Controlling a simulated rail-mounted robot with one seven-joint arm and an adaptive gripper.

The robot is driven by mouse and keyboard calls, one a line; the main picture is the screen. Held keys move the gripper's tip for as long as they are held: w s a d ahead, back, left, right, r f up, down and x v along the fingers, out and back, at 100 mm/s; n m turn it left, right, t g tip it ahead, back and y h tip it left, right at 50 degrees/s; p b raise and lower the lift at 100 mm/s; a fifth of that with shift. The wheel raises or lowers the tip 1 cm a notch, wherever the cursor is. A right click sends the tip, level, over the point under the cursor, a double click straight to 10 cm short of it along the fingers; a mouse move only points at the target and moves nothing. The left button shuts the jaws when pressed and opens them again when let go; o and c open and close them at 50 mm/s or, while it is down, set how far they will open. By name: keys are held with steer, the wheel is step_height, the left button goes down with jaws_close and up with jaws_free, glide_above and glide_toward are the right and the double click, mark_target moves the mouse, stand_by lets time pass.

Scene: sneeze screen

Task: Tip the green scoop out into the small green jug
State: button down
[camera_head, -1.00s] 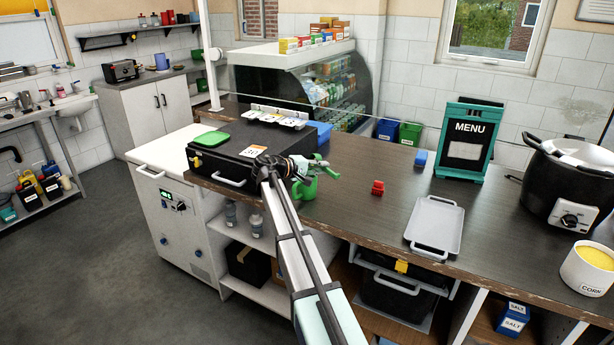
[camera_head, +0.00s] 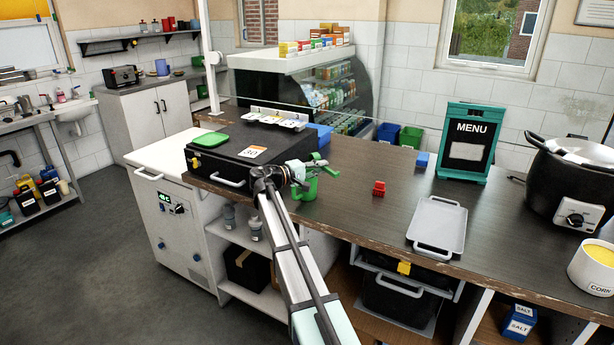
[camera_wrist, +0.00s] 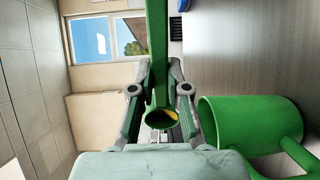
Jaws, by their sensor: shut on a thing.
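My gripper (camera_head: 298,174) is shut on the green scoop (camera_head: 319,163), just above the small green jug (camera_head: 306,190) on the dark counter. In the wrist view my gripper's fingers (camera_wrist: 157,80) clasp the scoop (camera_wrist: 157,40), a green bar running between them. A round green opening with some yellow inside shows at the near end of this bar. The jug (camera_wrist: 245,120) is close by on the right in that view, with its handle at the lower right. The inside of the jug is hidden, and I cannot tell how full the scoop is.
A black case (camera_head: 240,152) stands left of the jug. A red object (camera_head: 379,188), a grey tray (camera_head: 438,225), a menu board (camera_head: 467,145), a black pot (camera_head: 570,185) and a CORN tub (camera_head: 590,270) stand to the right. The counter between jug and tray is mostly clear.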

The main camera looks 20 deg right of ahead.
steer(key=shift+f, duration=0.1)
steer(key=h+b, duration=0.2)
steer(key=b, duration=0.2)
steer(key=shift+a+f, duration=0.15)
steer(key=shift+r, duration=0.2)
steer(key=shift+f+h+b, duration=0.1)
steer(key=shift+h+b, duration=0.2)
steer(key=shift+b, duration=0.05)
